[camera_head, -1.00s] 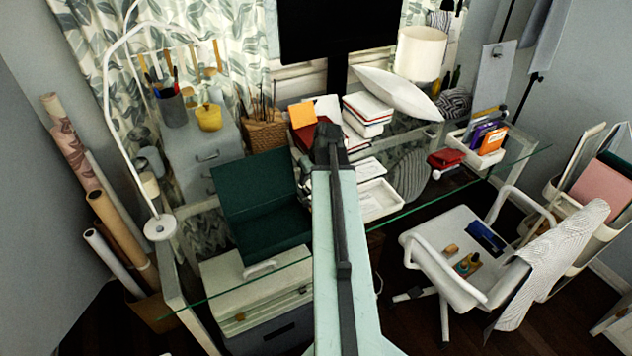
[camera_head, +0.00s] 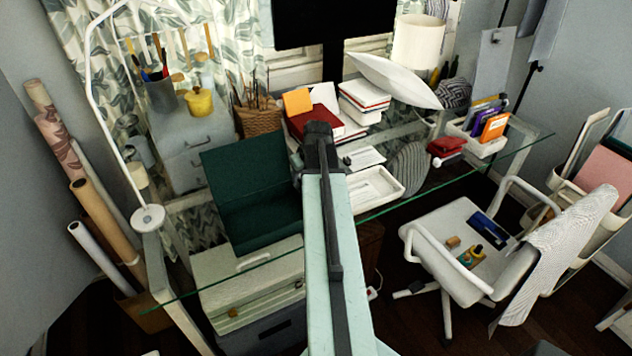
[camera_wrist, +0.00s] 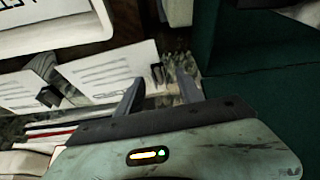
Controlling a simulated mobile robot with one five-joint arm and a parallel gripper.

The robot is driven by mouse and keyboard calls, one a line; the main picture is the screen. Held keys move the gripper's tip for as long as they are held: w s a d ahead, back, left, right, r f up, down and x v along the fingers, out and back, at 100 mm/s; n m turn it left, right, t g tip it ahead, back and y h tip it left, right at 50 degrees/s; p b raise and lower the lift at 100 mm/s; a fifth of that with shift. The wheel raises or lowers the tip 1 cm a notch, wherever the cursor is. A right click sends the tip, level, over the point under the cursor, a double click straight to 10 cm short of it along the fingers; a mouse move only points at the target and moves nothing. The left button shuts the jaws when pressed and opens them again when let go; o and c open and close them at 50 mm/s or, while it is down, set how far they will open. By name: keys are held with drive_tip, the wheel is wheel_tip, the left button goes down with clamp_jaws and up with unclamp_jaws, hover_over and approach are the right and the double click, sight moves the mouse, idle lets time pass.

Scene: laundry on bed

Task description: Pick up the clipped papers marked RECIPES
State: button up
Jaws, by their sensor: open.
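Printed sheets (camera_wrist: 112,82) with a black clip (camera_wrist: 158,72) at one end lie beyond my fingers in the wrist view. A second clipped stack (camera_wrist: 18,92), with its own clip (camera_wrist: 48,97), lies to the left. I cannot read RECIPES on either. My gripper (camera_wrist: 158,92) is open and empty; its fingers are close to the near edge of the first sheets, and I cannot tell if they touch. In the head view my gripper (camera_head: 299,165) is largely hidden behind my arm, over the glass desk; a white sheet (camera_head: 363,158) shows to its right.
A dark green open box (camera_head: 250,188) stands just left of my gripper. A white tray (camera_head: 398,187) lies right of it. Books (camera_head: 364,97) and a red box (camera_head: 304,122) stand behind. A white chair (camera_head: 455,235) is at the right.

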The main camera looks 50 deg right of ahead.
drive_tip(key=shift+r, duration=0.1)
clamp_jaws()
drive_tip(key=shift+r, duration=0.1)
wheel_tip(320, 180, up, 10)
drive_tip(key=p, duration=1)
